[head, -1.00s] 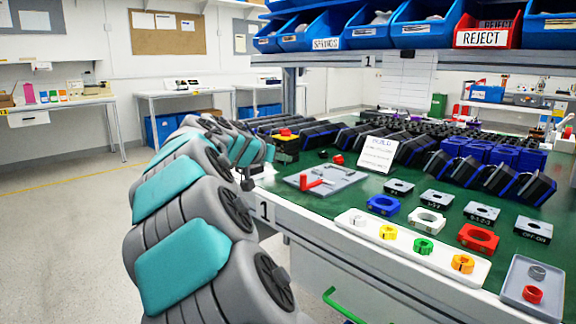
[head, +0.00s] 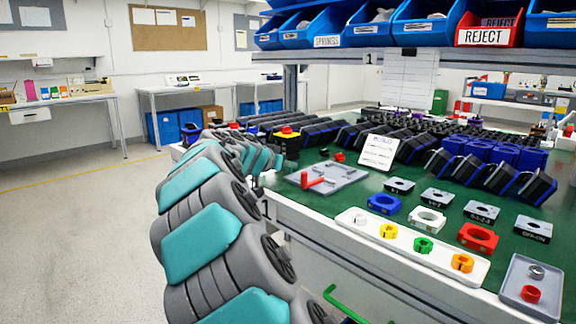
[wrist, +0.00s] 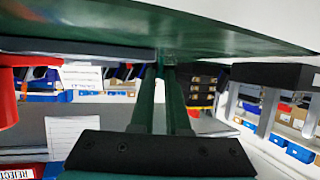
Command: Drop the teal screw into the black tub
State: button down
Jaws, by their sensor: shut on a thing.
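My gripper (wrist: 166,68) shows in the wrist view as two dark green fingers that meet just by the green bench top, which is at the top of this view. A small dark teal piece (wrist: 168,57) shows between the fingertips; it looks like the teal screw, mostly hidden by them. A black, box-like thing (wrist: 272,74) stands on the bench to the right in the wrist view; I cannot tell whether it is the black tub. In the head view my arm hides the bench's left end, and I make out neither screw nor tub there.
The red handle also shows at the left of the wrist view (wrist: 12,95). A black and yellow box with a red button (head: 287,140) stands behind. Coloured rings (head: 423,244) lie right.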

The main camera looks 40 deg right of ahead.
jog(key=c, duration=0.9)
grip_release()
